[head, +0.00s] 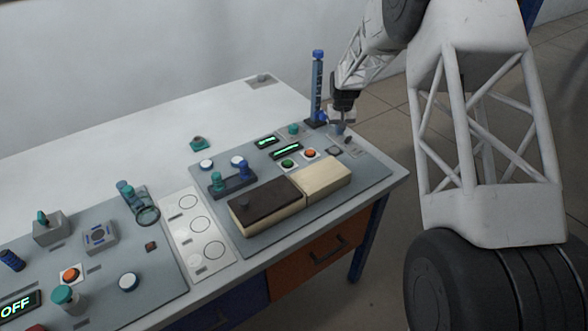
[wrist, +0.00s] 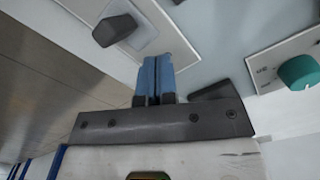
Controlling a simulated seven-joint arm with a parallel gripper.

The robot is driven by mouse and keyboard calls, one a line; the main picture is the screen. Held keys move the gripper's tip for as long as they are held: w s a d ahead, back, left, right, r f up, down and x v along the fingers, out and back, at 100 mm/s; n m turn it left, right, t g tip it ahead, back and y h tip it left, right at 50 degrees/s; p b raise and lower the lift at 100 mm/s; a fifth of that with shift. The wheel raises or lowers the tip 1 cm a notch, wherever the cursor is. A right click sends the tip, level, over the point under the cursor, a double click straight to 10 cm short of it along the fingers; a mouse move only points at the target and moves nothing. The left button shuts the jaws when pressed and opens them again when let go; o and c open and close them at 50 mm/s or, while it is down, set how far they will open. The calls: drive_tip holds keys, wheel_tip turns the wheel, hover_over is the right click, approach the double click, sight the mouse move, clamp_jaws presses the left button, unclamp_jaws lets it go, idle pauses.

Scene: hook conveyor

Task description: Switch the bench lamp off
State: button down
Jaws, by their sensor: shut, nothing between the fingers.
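My gripper (head: 339,129) is over the far right corner of the right grey panel. In the wrist view its two blue fingers (wrist: 157,72) are pressed together, with nothing between them. A dark switch lever (wrist: 115,29) on a pale plate lies beyond the fingertips, up and left of them in that view, apart from them. In the head view a small dark switch (head: 348,140) shows just right of the fingertips. I cannot make out any label on it. I cannot tell which thing is the bench lamp, or whether it is lit.
A tall blue post (head: 317,85) stands just left of my gripper. A teal knob (wrist: 298,72) is at the wrist view's right. Green displays (head: 286,150), lit buttons (head: 310,153) and a wooden box (head: 268,203) are on the same panel (head: 375,174). An OFF display (head: 18,304) is lower left.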

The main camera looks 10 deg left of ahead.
wheel_tip(320, 180, up, 7)
drive_tip(key=shift+w+a+f, duration=0.2)
drive_tip(key=shift+w+a, duration=0.1)
drive_tip(key=shift+w, duration=0.05)
idle(0.7)
drive_tip(key=shift+r, duration=0.1)
idle(0.4)
drive_tip(key=s+d+r+m, duration=0.1)
drive_tip(key=s+d+r, duration=0.3)
drive_tip(key=s+r, duration=0.4)
drive_tip(key=s+d+r+t, duration=0.1)
drive_tip(key=s+d+r, duration=0.45)
drive_tip(key=s, duration=0.45)
drive_tip(key=s+d+r+m, duration=0.1)
drive_tip(key=s+d+r, duration=0.2)
drive_tip(key=s+r, duration=0.5)
drive_tip(key=s+d+f, duration=0.1)
drive_tip(key=s+d, duration=0.2)
drive_tip(key=s, duration=1.4)
drive_tip(key=s+d+m+t, duration=0.1)
drive_tip(key=s+d, duration=0.3)
drive_tip(key=s, duration=1.3)
drive_tip(key=shift+d+f+t, duration=0.15)
drive_tip(key=shift+f+t, duration=0.15)
drive_tip(key=shift+f, duration=0.05)
